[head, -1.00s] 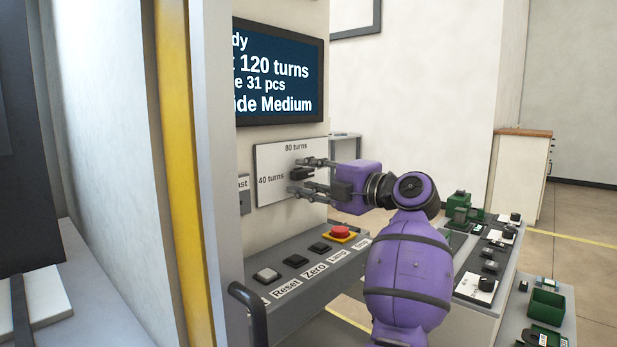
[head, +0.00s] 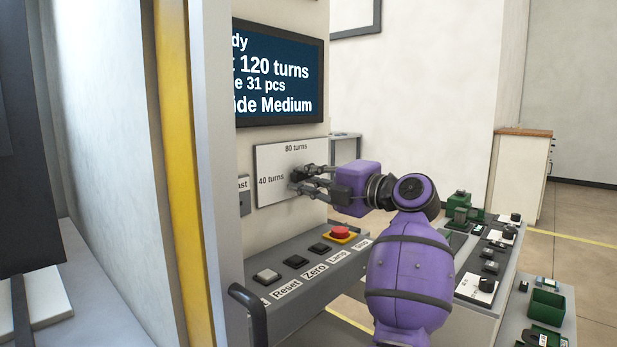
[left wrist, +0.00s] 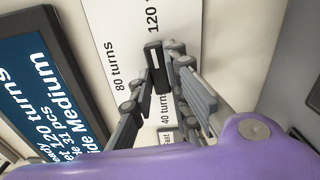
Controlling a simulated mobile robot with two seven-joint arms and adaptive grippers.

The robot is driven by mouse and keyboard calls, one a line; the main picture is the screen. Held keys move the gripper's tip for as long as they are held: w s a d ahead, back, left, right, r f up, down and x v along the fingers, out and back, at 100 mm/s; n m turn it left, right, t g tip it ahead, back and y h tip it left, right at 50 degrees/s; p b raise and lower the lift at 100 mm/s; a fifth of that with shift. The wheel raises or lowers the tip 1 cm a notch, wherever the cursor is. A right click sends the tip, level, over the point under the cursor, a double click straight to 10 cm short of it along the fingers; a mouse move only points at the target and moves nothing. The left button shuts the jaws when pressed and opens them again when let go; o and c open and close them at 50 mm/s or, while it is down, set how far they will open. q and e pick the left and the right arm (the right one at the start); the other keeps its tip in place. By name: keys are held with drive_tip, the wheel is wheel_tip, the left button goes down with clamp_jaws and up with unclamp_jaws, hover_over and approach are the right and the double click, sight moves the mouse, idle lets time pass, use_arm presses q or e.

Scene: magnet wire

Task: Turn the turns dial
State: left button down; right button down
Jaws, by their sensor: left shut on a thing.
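The turns dial is a dark knob (left wrist: 154,60) on a white plate (head: 272,160) marked 40 turns and 80 turns, below the screen. In the left wrist view, a 120 turns label also shows. My left gripper (head: 301,179) reaches the plate from the right and is shut on the dial, with a finger on each side. In the head view the fingers largely hide the knob. In the left wrist view my gripper (left wrist: 158,76) shows the knob between its fingertips. My right gripper is not in view.
A dark screen (head: 278,75) above reads 120 turns. A sloped panel below has several buttons and a red emergency button (head: 340,233). A yellow post (head: 178,150) stands at left. A bench with green parts (head: 459,207) stands at right.

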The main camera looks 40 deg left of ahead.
use_arm(q)
drive_tip(key=n, duration=0.4)
drive_tip(key=shift+f, duration=0.15)
drive_tip(key=n, duration=0.4)
drive_tip(key=shift+w+f+b, duration=0.15)
drive_tip(key=shift+b, duration=0.2)
drive_tip(key=n+b, duration=0.4)
drive_tip(key=n, duration=0.2)
drive_tip(key=n+b, duration=0.3)
drive_tip(key=n, duration=0.4)
drive_tip(key=w+n+b, duration=0.1)
drive_tip(key=n+b, duration=0.3)
drive_tip(key=n, duration=0.2)
drive_tip(key=shift+n+b, duration=0.3)
drive_tip(key=shift+n, duration=0.1)
drive_tip(key=n+b, duration=0.2)
drive_tip(key=n, duration=0.2)
drive_tip(key=shift+w, duration=0.1)
drive_tip(key=shift+r+n+b, duration=0.25)
drive_tip(key=shift+n+b, duration=0.6)
drive_tip(key=shift+n, duration=0.55)
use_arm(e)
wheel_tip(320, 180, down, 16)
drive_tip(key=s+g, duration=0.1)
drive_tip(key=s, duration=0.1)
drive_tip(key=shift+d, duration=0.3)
use_arm(q)
drive_tip(key=shift+n, duration=0.3)
